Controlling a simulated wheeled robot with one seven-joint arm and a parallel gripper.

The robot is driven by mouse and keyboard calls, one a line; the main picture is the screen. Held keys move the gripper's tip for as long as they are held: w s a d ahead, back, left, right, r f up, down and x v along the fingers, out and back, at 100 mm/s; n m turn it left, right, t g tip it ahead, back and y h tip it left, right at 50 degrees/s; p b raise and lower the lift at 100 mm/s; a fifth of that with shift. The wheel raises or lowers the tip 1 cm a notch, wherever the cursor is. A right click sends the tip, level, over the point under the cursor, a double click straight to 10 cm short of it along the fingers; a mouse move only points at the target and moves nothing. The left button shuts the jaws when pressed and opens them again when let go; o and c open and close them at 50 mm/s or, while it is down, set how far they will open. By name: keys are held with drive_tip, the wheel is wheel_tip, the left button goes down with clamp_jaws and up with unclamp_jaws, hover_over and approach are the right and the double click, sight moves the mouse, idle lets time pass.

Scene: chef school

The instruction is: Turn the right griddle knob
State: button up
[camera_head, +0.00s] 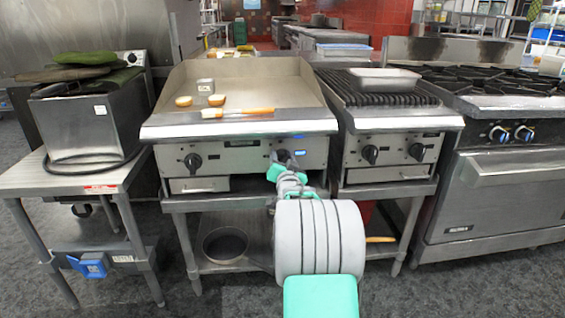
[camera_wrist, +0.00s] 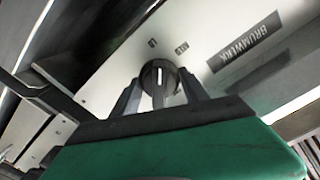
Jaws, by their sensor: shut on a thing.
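The griddle (camera_head: 245,85) stands in the middle of the head view with two black knobs on its front panel. Its left knob (camera_head: 193,161) is uncovered. Its right knob (camera_head: 282,156) is partly hidden behind my gripper (camera_head: 280,165). In the wrist view the right knob (camera_wrist: 159,74) is round and black with a white mark, and it sits between the two fingers of my gripper (camera_wrist: 160,90). The fingers are shut on the knob. The wrist view is tilted, and the mark points roughly up in that picture.
A charbroiler (camera_head: 375,95) with two knobs stands close on the right, then a range (camera_head: 500,190) with blue-ringed knobs. A steel table (camera_head: 75,180) with a fryer-like box (camera_head: 90,118) is on the left. Buns and a wooden-handled tool (camera_head: 238,113) lie on the griddle.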

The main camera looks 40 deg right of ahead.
drive_tip(key=m, duration=0.3)
drive_tip(key=shift+m+b, duration=0.4)
drive_tip(key=shift+m, duration=1.8)
drive_tip(key=shift+r+b, duration=0.1)
drive_tip(key=shift+b, duration=0.2)
drive_tip(key=o, duration=1.1)
